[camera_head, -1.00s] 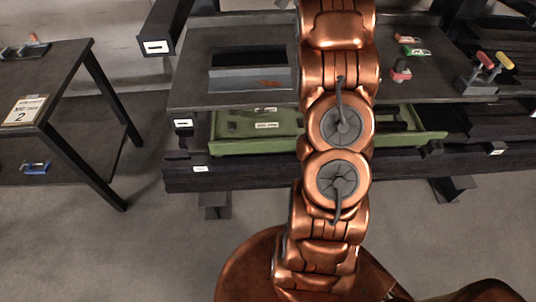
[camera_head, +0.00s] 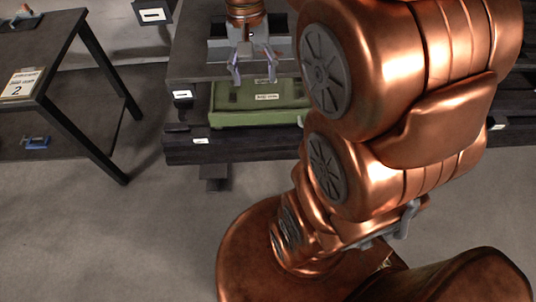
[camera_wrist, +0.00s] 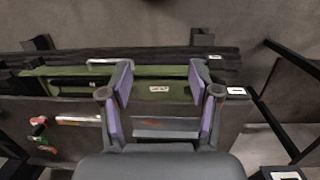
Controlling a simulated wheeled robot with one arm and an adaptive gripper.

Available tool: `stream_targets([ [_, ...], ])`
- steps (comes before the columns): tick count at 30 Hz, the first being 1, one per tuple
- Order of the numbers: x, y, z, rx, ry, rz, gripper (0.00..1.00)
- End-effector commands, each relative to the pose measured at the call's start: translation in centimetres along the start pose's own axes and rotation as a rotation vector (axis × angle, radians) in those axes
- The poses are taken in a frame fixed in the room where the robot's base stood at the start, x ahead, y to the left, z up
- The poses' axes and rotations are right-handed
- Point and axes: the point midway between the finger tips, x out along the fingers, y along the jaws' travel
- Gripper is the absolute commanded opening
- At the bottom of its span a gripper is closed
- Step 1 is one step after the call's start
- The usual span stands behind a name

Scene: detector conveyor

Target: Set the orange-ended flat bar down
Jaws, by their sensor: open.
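My gripper (camera_head: 254,72) is open and empty above the front of the dark bench, near the grey open box (camera_head: 221,50) and the green tray (camera_head: 225,118). In the wrist view the purple-padded fingers of my gripper (camera_wrist: 160,82) stand wide apart, with the green tray (camera_wrist: 178,92) and the grey box (camera_wrist: 180,134) below and between them. A flat bar with an orange end (camera_wrist: 80,119) lies on the bench top to the left of the fingers. It is small here, and hidden behind my arm in the head view. A reddish piece (camera_wrist: 152,124) shows at the grey box.
Red- and green-ended pieces (camera_wrist: 39,127) lie at the wrist view's left. A pale bar-like piece (camera_wrist: 108,61) shows by the tray's edge. A side table (camera_head: 55,65) with a sign (camera_head: 22,84) stands left, with open floor between it and the bench.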

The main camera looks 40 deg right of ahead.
Motion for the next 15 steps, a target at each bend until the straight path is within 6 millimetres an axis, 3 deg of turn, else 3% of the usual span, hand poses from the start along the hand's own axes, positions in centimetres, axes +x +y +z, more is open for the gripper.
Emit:
stream_targets([
  [3,1.4,-0.3,4.3,-0.127,-0.010,0.004,0.62],
  [9,4.2,-0.1,10.6,-0.340,-0.021,0.008,0.62],
  [15,6.8,0.7,15.1,-0.509,-0.029,0.013,0.62],
])
